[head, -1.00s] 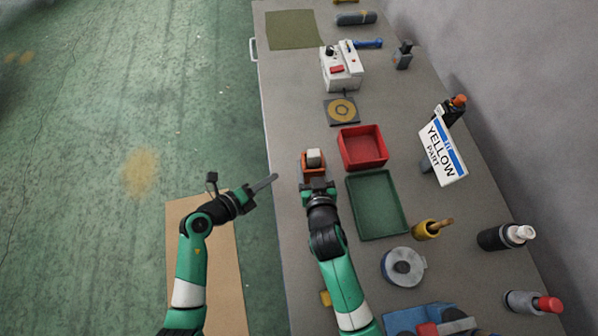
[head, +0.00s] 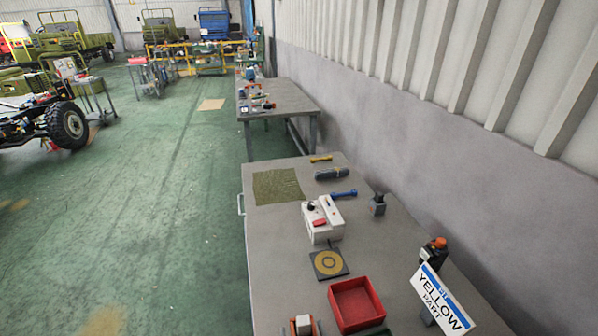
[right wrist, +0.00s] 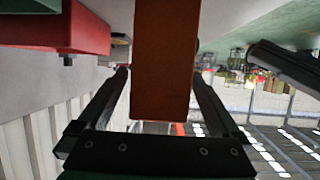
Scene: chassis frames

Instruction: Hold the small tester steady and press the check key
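A white box (head: 322,222) with a red key and a dark knob on top stands upright on the bench in the head view. A small orange-red item with a pale top (head: 303,325) shows at the bottom edge, cut off by the frame. Which of the two is the tester is not clear from the frames. In the right wrist view an orange block (right wrist: 164,60) stands between the fingers of my right gripper (right wrist: 161,80). The fingers look apart, with a narrow gap on the left side; a firm hold does not show. My left gripper is out of view.
A dark pad with a yellow ring (head: 328,264) lies before the white box. A red tray (head: 356,304) is to the right of the orange item. A sign reading "YELLOW PART" (head: 441,303) stands at the right. An olive mat (head: 278,186) lies at the far left.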

